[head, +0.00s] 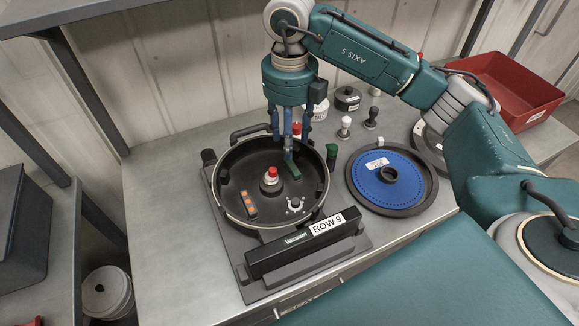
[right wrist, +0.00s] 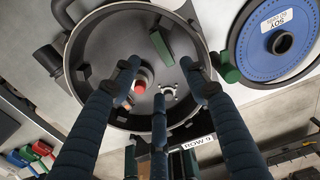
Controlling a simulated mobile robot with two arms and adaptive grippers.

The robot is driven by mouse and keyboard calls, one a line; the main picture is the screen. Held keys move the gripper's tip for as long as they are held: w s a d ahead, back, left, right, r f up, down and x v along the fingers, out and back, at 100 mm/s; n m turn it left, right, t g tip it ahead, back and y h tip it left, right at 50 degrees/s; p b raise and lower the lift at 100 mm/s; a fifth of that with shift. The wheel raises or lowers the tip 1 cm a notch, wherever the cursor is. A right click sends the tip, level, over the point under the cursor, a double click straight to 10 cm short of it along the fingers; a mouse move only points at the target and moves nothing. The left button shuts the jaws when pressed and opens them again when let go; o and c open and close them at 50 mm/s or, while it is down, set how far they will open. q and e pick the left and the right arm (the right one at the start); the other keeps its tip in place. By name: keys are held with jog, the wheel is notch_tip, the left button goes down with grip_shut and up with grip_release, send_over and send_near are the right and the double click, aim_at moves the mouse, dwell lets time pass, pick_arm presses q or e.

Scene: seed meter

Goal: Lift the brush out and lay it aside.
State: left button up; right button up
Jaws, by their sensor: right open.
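The round black meter housing (head: 233,160) lies open on a dark stand on the bench. A green strip, which looks like the brush (head: 292,168), lies inside it near the back right wall. The brush also shows at the top of the housing in the right wrist view (right wrist: 160,47). My right gripper (head: 289,142) points down over the back of the housing, its fingers apart and empty. In the right wrist view, its fingertips (right wrist: 160,78) appear below the brush, and I cannot tell the height between them. My left gripper is not in view.
Inside the housing are a red-topped hub (head: 270,176), an orange-marked block (head: 249,205) and a silver knob (head: 295,205). A blue disc (head: 390,190) lies to the right. Small knobs (head: 345,128) stand behind. A red bin (head: 515,95) is at the back right. The bench's left side (head: 160,215) is clear.

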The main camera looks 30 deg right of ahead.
jog(key=p, duration=0.1)
send_over(292, 169)
notch_tip(292, 169, down, 4)
jog(key=shift+a+f, duration=0.1)
notch_tip(292, 169, down, 4)
jog(key=shift+f+p, duration=0.1)
jog(key=shift+p, duration=1.15)
jog(key=shift+f, duration=0.5)
jog(key=c, duration=1.1)
